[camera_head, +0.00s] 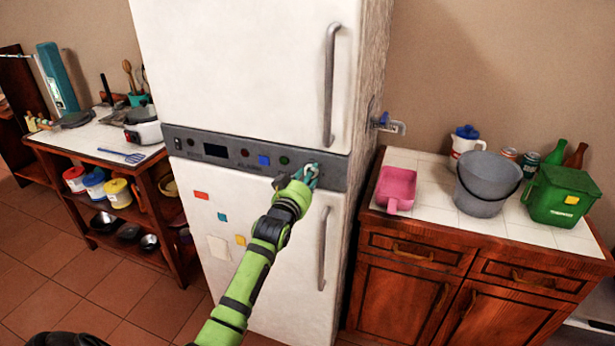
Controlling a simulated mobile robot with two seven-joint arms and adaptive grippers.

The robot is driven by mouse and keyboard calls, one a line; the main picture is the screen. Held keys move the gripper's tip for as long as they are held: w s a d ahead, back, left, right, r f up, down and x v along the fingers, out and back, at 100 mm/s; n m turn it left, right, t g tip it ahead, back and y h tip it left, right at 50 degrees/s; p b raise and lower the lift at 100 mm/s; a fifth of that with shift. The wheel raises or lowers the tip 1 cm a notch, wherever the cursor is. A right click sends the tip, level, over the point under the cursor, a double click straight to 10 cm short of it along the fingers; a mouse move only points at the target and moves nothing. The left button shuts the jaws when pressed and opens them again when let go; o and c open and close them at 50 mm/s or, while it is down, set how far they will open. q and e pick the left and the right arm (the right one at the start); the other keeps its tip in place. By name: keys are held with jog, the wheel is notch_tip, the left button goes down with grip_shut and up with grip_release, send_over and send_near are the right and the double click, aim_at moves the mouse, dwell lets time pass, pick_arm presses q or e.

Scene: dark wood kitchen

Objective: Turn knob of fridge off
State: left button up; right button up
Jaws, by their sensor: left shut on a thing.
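A tall white fridge (240,60) stands in the middle of the head view. A dark grey control panel (225,153) runs across it between the upper and lower doors, with a small dark display and several buttons. My left gripper (308,174) is at the right end of this panel, shut on a knob that its fingers mostly hide. The green left arm reaches up to it from below. I cannot tell the knob's angle. My right gripper is not in view.
Door handles (329,85) and (323,248) lie above and below the gripper. A right-hand counter holds a pink scoop (395,187), a grey bucket (486,183) and a green bin (562,195). A cluttered shelf unit (98,150) stands left. Tiled floor (90,290) is open at lower left.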

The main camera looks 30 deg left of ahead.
pick_arm(q)
jog(key=shift+r, duration=0.25)
jog(key=o, duration=1.1)
jog(key=shift+o, duration=0.2)
jog(key=shift+f, duration=0.1)
jog(key=v, duration=1.2)
